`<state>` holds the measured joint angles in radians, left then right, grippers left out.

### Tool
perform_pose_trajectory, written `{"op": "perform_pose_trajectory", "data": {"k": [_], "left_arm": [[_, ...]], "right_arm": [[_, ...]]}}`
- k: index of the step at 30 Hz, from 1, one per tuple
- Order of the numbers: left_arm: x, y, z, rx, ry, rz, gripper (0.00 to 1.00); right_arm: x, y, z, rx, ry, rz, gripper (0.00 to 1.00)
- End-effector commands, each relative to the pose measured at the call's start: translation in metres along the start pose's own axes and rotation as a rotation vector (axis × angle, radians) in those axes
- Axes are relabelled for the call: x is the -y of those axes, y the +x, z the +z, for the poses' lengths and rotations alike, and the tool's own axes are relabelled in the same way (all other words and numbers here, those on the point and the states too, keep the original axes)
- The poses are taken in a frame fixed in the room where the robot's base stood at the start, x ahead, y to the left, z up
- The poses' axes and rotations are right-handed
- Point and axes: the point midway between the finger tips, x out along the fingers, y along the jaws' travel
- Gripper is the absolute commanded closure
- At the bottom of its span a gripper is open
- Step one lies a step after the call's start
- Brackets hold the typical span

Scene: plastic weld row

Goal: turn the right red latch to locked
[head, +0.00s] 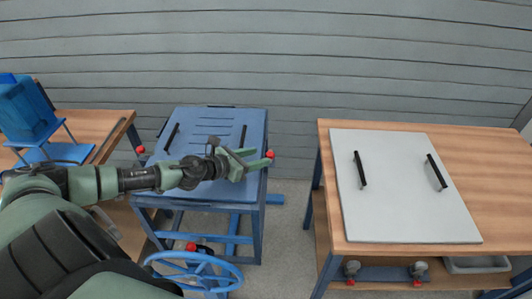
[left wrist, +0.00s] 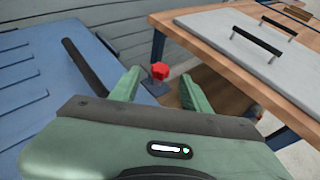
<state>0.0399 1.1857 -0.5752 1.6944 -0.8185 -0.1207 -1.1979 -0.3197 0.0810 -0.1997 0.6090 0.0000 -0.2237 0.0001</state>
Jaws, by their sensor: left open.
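The right red latch (head: 270,154) is a small red knob at the right edge of the blue lidded station (head: 190,112). In the left wrist view, the red latch (left wrist: 160,72) sits on a dark bracket beside the blue lid (left wrist: 30,80). My left gripper (head: 261,157) reaches over the lid to this latch, with its green fingers open. In the left wrist view, the knob shows between the two fingertips, slightly beyond them; I cannot tell whether they touch. A matching left red latch (head: 140,150) is at the lid's left edge. My right gripper is not in view.
A black handle (head: 243,135) stands on the lid close to my left gripper. A wooden bench (head: 490,190) with a pale panel (head: 400,215) stands right, across a floor gap. A blue handwheel (head: 195,270) is in front. Another wooden bench (head: 90,123) stands left.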

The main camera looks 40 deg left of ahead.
Motion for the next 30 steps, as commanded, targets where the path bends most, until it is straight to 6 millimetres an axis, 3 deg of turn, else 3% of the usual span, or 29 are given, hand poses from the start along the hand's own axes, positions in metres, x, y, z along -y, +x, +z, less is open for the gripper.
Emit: {"op": "perform_pose_trajectory", "data": {"k": [8,22,27,30], "left_arm": [[0.001,0.032,0.002,0.002,-0.003,-0.001,0.53],[0.002,0.043,0.0,0.0,0.0,-0.002,0.53],[0.002,0.042,0.0,0.0,0.0,-0.002,1.0],[0.002,0.042,0.0,0.0,0.0,-0.002,1.0]], "right_arm": [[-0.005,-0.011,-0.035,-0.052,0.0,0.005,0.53],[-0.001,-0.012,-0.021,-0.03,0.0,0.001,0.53],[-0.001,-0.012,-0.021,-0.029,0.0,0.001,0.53],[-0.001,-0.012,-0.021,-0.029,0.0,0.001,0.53]]}}
